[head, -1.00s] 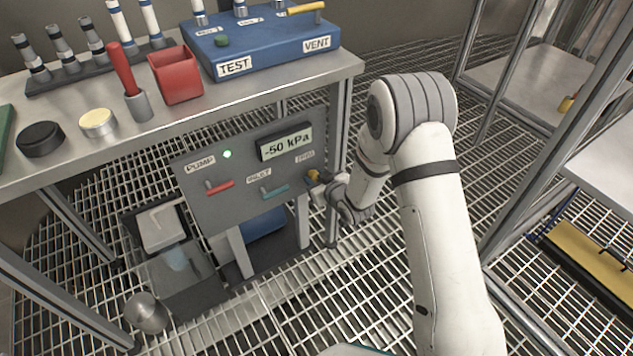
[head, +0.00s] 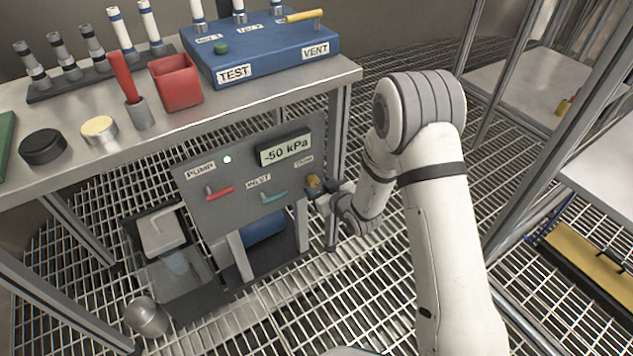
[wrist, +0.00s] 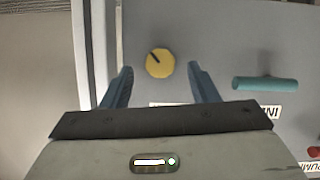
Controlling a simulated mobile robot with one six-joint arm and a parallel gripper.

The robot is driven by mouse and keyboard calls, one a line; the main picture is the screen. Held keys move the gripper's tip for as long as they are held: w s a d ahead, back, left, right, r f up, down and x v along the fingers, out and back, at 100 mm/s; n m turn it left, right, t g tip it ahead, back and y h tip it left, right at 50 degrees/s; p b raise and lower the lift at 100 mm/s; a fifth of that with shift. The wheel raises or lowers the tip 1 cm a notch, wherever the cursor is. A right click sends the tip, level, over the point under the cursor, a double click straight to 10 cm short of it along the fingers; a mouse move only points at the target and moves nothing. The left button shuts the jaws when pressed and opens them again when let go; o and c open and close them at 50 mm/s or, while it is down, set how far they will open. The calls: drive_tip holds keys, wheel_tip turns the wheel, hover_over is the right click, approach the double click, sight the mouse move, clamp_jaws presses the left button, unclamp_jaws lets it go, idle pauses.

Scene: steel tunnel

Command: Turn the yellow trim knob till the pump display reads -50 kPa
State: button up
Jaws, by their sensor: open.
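The pump display (head: 285,149) on the grey panel (head: 232,214) reads -50 kPa. The yellow trim knob (head: 313,181) is at the panel's right side, under the TRIM label. In the wrist view the knob (wrist: 159,63) shows whole, with a dark pointer line toward the upper left. My gripper (wrist: 160,75) is open, with one blue finger on each side of the knob and visible gaps between. In the head view my gripper (head: 326,199) is at the panel's right edge, its fingers hard to make out.
A red PUMP lever (head: 219,192) and a teal INLET lever (head: 273,197) are on the same panel; the teal one (wrist: 265,84) is right of my gripper in the wrist view. The bench (head: 215,118) overhangs the panel.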

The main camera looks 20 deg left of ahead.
drive_tip(key=shift+p+v, duration=0.4)
drive_tip(key=shift+v, duration=1.95)
drive_tip(key=d+r+m+h+p, duration=0.2)
drive_tip(key=d+r+h+p, duration=0.2)
drive_tip(key=d+r+p, duration=0.75)
drive_tip(key=d+r+m+h+p, duration=0.35)
drive_tip(key=d+r, duration=0.25)
drive_tip(key=r, duration=1.1)
drive_tip(key=s+d+r+m+g+p, duration=0.1)
drive_tip(key=s+d+r+g+p, duration=0.1)
drive_tip(key=s+d+r+p, duration=0.2)
drive_tip(key=s+d+r+m+g+h+p, duration=0.1)
drive_tip(key=s+d+r+p, duration=0.3)
drive_tip(key=s+r, duration=0.7)
drive_tip(key=s+d+r+m+g+h+p, duration=0.1)
drive_tip(key=s+d+r+m+g+p, duration=0.2)
drive_tip(key=r, duration=0.7)
drive_tip(key=s+d+p, duration=0.2)
drive_tip(key=s+p, duration=0.2)
drive_tip(key=s, duration=0.1)
drive_tip(key=shift+r+g, duration=0.25)
drive_tip(key=shift+g, duration=0.05)
drive_tip(key=shift+h, duration=0.25)
